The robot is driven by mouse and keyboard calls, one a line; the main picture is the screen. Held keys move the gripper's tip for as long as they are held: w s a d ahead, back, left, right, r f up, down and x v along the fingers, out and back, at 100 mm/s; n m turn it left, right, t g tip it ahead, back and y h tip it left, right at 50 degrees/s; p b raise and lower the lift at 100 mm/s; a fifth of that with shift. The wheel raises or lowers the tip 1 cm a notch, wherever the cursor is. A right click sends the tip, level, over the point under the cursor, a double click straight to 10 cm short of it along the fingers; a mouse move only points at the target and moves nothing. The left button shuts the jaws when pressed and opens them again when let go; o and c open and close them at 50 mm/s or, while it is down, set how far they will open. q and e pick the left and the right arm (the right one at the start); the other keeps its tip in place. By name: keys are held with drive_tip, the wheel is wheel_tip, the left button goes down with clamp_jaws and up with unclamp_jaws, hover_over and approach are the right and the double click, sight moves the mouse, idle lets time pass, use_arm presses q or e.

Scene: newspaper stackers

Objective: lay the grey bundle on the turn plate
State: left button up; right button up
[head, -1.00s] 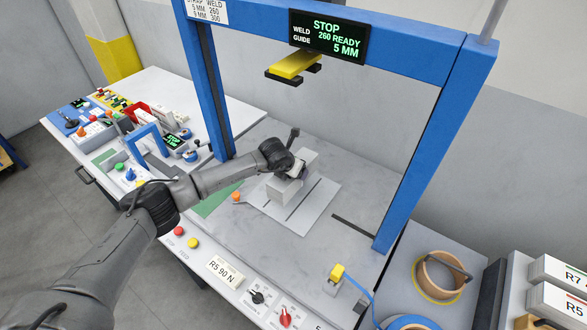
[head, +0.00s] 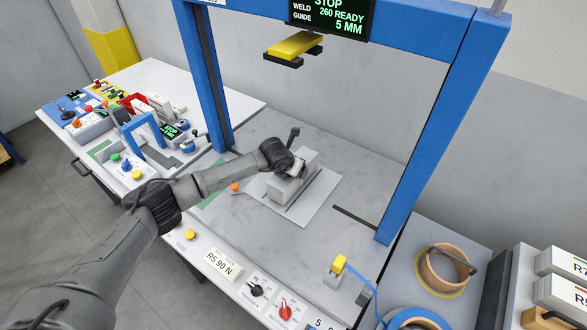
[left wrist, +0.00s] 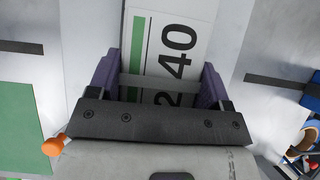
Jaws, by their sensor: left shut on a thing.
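The grey bundle (head: 308,160) is a pale block over the light grey turn plate (head: 322,206), which has a dark slot and an orange knob at its left corner. I cannot tell whether the bundle touches the plate or hangs just above it. My left gripper (head: 296,170) is shut on the bundle from above and hides part of it. In the left wrist view the bundle (left wrist: 172,22) shows a white label with a green stripe and "240", between the purple fingers (left wrist: 160,72). My right gripper is not in view.
A blue frame (head: 430,140) spans the table, with a yellow weld head (head: 296,44) above and behind the plate. A blue strap (head: 367,286) runs from a yellow-topped post at the front right. Controls line the front edge. The table right of the plate is bare.

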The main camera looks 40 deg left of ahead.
use_arm(q)
drive_tip(key=shift+f+b, duration=0.4)
drive_tip(key=shift+f, duration=0.05)
idle(0.4)
